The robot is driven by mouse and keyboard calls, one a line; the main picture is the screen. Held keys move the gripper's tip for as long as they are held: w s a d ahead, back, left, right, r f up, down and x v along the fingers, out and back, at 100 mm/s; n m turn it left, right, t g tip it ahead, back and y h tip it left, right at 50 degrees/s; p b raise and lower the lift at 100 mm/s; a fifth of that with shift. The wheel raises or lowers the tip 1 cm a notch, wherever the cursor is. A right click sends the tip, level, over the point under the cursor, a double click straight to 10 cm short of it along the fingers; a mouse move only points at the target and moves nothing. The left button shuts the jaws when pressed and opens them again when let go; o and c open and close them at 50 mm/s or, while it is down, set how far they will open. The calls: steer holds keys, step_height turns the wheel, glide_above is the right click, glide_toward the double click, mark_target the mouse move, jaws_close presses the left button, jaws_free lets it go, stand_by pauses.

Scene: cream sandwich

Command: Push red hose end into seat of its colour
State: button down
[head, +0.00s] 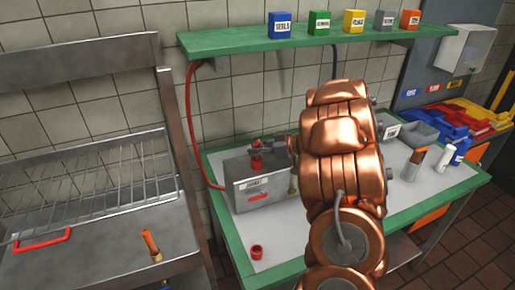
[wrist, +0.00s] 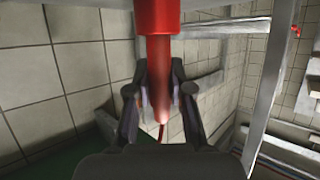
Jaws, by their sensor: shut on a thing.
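My gripper (head: 268,148) is shut on the red hose end (wrist: 158,80), which stands between its two fingers in the wrist view. The hose end shows as a small red piece (head: 257,161) at the top of the grey labelled box (head: 268,182). A wider red cylinder (wrist: 155,14) meets it at the top of the wrist view; I cannot tell whether this is a collar or a seat. The thin red hose (head: 190,115) hangs from the shelf's left end and bends toward the box. A small red ring (head: 256,252) lies at the table's front left.
The green-edged table (head: 240,258) has clear room front left. A green shelf (head: 230,43) with several coloured boxes is above. A wire rack (head: 85,185) stands left. An orange-topped bottle (head: 417,156), a white bottle (head: 443,158) and grey bins (head: 422,134) are right.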

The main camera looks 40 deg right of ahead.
steer(key=c, duration=1)
jaws_free()
steer(key=shift+o, duration=0.2)
steer(key=shift+s+d, duration=0.1)
steer(key=v, duration=1.2)
